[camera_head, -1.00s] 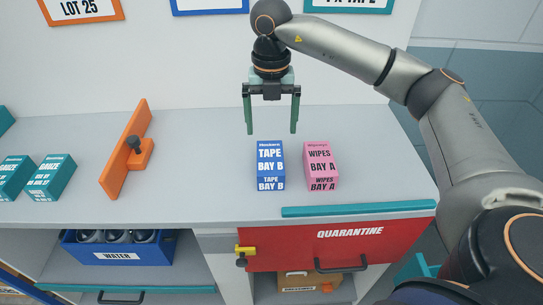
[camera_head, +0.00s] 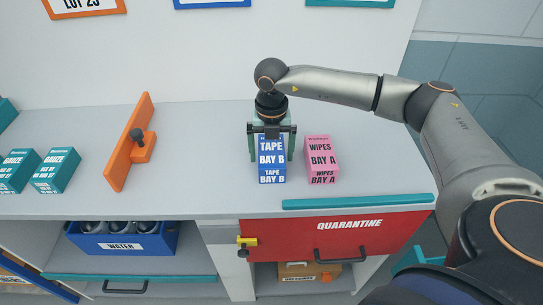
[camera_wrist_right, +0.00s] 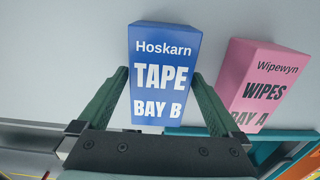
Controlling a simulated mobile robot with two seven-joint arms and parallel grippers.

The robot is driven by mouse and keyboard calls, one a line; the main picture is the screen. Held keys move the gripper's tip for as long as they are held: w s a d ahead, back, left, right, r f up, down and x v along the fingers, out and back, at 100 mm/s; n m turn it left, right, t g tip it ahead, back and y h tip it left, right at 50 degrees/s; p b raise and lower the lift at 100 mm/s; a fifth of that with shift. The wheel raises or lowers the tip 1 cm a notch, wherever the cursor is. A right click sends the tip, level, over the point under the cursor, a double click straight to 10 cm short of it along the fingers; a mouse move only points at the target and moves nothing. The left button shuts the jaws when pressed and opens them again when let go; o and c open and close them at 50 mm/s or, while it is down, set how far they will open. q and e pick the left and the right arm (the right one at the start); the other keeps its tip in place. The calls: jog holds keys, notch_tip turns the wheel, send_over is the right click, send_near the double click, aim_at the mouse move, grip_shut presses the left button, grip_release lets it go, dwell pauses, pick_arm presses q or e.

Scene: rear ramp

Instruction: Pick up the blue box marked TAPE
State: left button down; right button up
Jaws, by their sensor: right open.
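The blue box marked TAPE, BAY B (camera_head: 272,162) stands upright on the grey counter. It also shows in the right wrist view (camera_wrist_right: 162,75), its TAPE face toward the camera. My right gripper (camera_head: 271,155) is open over the box, one finger at each side of its far part. In the wrist view the fingertips (camera_wrist_right: 161,72) lie on either side of the box's lower part, and the box is not gripped. Whether a finger touches it I cannot tell. My left gripper is not in view.
A pink WIPES box (camera_head: 321,158) stands close to the right of the blue box. An orange divider (camera_head: 129,141) and teal boxes (camera_head: 55,170) are to the left. A teal strip (camera_head: 358,202) runs along the front edge above the red QUARANTINE panel (camera_head: 335,240). Counter between divider and blue box is clear.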

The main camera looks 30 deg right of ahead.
jog(key=c, duration=1.4)
jog(key=shift+r, duration=0.1)
